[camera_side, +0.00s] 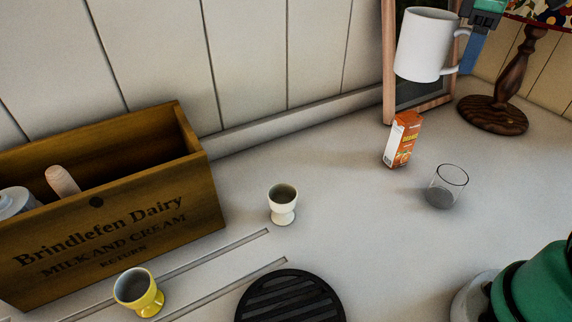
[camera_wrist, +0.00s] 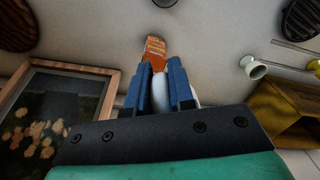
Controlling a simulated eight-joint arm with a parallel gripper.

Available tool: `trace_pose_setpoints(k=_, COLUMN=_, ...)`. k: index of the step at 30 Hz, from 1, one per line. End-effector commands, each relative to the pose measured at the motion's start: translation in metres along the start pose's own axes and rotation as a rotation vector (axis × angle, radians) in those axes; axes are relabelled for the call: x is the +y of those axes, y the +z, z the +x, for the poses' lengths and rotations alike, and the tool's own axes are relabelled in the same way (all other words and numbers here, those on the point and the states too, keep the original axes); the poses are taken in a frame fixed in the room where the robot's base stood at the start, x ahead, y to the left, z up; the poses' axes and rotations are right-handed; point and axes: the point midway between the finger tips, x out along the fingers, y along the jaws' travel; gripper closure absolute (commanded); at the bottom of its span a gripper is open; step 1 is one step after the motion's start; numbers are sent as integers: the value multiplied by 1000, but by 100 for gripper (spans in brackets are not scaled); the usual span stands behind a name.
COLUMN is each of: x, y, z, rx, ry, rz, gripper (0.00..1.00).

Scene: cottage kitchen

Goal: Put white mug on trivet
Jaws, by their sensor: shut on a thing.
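The white mug (camera_side: 424,45) hangs in the air at the upper right of the side view, upright with a slight tilt, its handle to the right. My gripper (camera_side: 470,52) is shut on the mug at its handle side. In the wrist view the blue fingers (camera_wrist: 160,84) hide most of the mug, and only a white sliver (camera_wrist: 190,92) shows. The trivet (camera_side: 290,298) is a round black slatted disc at the bottom middle of the side view, partly cut off. It also shows at the top right corner of the wrist view (camera_wrist: 301,18). The mug is well apart from it.
An orange carton (camera_side: 402,140) and a clear glass (camera_side: 446,187) stand below the mug. A white egg cup (camera_side: 283,205) and a yellow egg cup (camera_side: 139,292) stand near the trivet. A wooden crate (camera_side: 110,235) is left. A picture frame (camera_wrist: 60,112) and a lamp (camera_side: 494,113) stand behind.

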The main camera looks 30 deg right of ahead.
Motion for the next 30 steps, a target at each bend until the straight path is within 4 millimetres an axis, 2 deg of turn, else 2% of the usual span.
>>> trace_pose_setpoints(k=1, x=-22, y=-16, z=-1, rx=0, ry=0, rz=-90, gripper=100)
trace_pose_setpoints(k=3, x=-50, y=-31, z=-2, rx=0, ry=0, rz=-201, gripper=100)
trace_pose_setpoints(k=9, x=-134, y=-57, z=-6, rx=0, ry=0, rz=-516, gripper=100)
trace_pose_setpoints(k=13, x=-190, y=-58, z=-8, rx=0, ry=0, rz=-721, gripper=100)
trace_pose_setpoints(k=18, x=-251, y=-44, z=-10, rx=0, ry=0, rz=-961, gripper=100)
trace_pose_setpoints(k=21, x=-276, y=-33, z=-10, rx=0, ry=0, rz=-1068, gripper=100)
trace_pose_setpoints(k=24, x=-292, y=-25, z=-10, rx=0, ry=0, rz=-1143, gripper=100)
trace_pose_setpoints(k=28, x=-303, y=-18, z=-9, rx=0, ry=-1, rz=-1191, gripper=100)
trace_pose_setpoints(k=30, x=-305, y=-17, z=-2, rx=0, ry=-1, rz=-1200, gripper=100)
